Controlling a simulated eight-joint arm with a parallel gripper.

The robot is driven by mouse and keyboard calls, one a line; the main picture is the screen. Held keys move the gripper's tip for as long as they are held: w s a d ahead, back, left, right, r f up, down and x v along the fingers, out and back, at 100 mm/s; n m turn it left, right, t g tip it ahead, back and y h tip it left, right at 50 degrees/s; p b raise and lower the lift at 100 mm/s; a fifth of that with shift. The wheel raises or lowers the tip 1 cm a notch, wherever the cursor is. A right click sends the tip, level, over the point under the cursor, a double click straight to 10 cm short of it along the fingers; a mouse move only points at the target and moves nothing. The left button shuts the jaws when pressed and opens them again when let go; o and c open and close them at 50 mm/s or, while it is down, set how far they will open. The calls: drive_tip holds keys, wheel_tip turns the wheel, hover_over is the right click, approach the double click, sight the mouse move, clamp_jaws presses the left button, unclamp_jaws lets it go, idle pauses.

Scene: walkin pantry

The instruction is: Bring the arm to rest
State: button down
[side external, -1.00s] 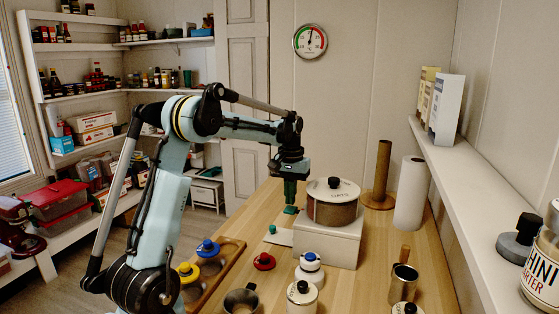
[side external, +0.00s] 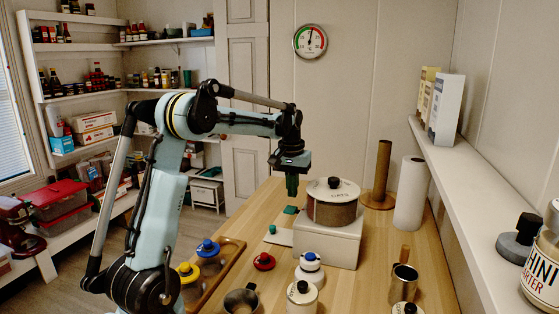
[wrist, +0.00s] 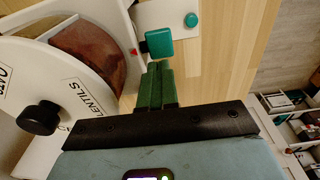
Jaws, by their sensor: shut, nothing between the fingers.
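My gripper (side external: 291,197) points down over the wooden counter, just left of the lidded canister. It is shut and empty, with its green fingers together; it also shows in the wrist view (wrist: 158,68). A teal square-topped piece (side external: 291,210) is just below the fingertips in the side view. In the wrist view the teal piece (wrist: 159,42) lies just past the fingertips, apart from them as far as I can tell. My arm is bent, with its forearm roughly level above the counter.
The canister (side external: 331,213) with a white lid and black knob stands on a white box (side external: 328,242), close right of my gripper. A paper roll (side external: 409,195) and brown post (side external: 382,170) stand behind. Several lidded jars are in front. Space above is clear.

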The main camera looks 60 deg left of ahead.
drive_tip(key=w+a+r+t+y, duration=0.1)
drive_tip(key=w+r+t+y, duration=0.2)
drive_tip(key=w+r+t, duration=0.15)
drive_tip(key=d+r, duration=0.1)
drive_tip(key=d, duration=0.2)
drive_tip(key=d+r+m+t, duration=0.1)
drive_tip(key=d+r, duration=0.1)
drive_tip(key=d, duration=0.1)
drive_tip(key=d+r+t, duration=0.1)
drive_tip(key=d, duration=0.3)
drive_tip(key=shift+r+m, duration=0.4)
drive_tip(key=s+d+f+m+h, duration=0.1)
drive_tip(key=s+d+f+m, duration=0.1)
drive_tip(key=d, duration=0.4)
drive_tip(key=s+d+f+m+h, duration=0.1)
drive_tip(key=s+d+f+m, duration=0.1)
drive_tip(key=s+d+f, duration=0.2)
drive_tip(key=s+d+f+m+h, duration=0.1)
drive_tip(key=s+d+f+m, duration=0.2)
drive_tip(key=s+d, duration=0.5)
drive_tip(key=shift+s+d+f+h, duration=0.2)
drive_tip(key=shift+s+d+h, duration=0.05)
drive_tip(key=shift+h, duration=0.05)
drive_tip(key=shift+a, duration=0.1)
